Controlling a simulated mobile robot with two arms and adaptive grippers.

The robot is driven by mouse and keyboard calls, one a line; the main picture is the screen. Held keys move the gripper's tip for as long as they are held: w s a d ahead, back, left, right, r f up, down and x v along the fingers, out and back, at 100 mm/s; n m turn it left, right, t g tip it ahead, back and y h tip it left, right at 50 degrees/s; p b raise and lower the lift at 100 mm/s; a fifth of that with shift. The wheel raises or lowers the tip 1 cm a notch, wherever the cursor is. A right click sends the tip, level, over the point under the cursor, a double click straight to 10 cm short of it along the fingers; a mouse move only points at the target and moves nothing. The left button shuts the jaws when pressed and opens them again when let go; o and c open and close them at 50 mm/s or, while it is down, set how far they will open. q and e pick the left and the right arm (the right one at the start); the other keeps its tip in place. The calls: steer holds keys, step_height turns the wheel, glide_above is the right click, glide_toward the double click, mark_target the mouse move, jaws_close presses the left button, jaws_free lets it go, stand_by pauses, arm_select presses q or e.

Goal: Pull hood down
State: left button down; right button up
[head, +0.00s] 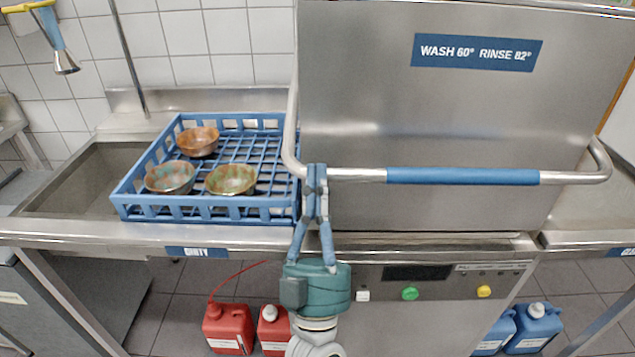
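The steel hood (450,120) of the dishwasher fills the upper right of the head view. Its lower edge appears to lie down at the counter, and no opening shows beneath it. Its handle is a bar with a blue grip (462,176) across the front and steel ends bending back at both sides. My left gripper (317,178) comes up from below to the left part of the bar, left of the blue grip. Its fingertips are together and overlap the bar; whether they press on it I cannot tell. My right gripper is out of view.
A blue rack (205,213) with three bowls stands left of the hood, close to the handle's left end. A sink (75,180) is farther left. Red canisters (229,328) and blue canisters (535,327) stand below. Buttons (410,293) are on the front panel.

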arm_select(q)
step_height(320, 180, down, 7)
steer(key=w+b, duration=0.2)
steer(key=b, duration=0.2)
steer(key=shift+r+b, duration=0.15)
steer(key=shift+b, duration=0.2)
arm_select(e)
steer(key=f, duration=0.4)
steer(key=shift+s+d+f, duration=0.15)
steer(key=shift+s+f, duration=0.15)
arm_select(q)
steer(key=shift+a, duration=0.1)
steer(key=v, duration=1.2)
steer(key=shift+f+h, duration=0.3)
steer(key=shift+f, duration=0.1)
steer(key=shift+s, duration=0.1)
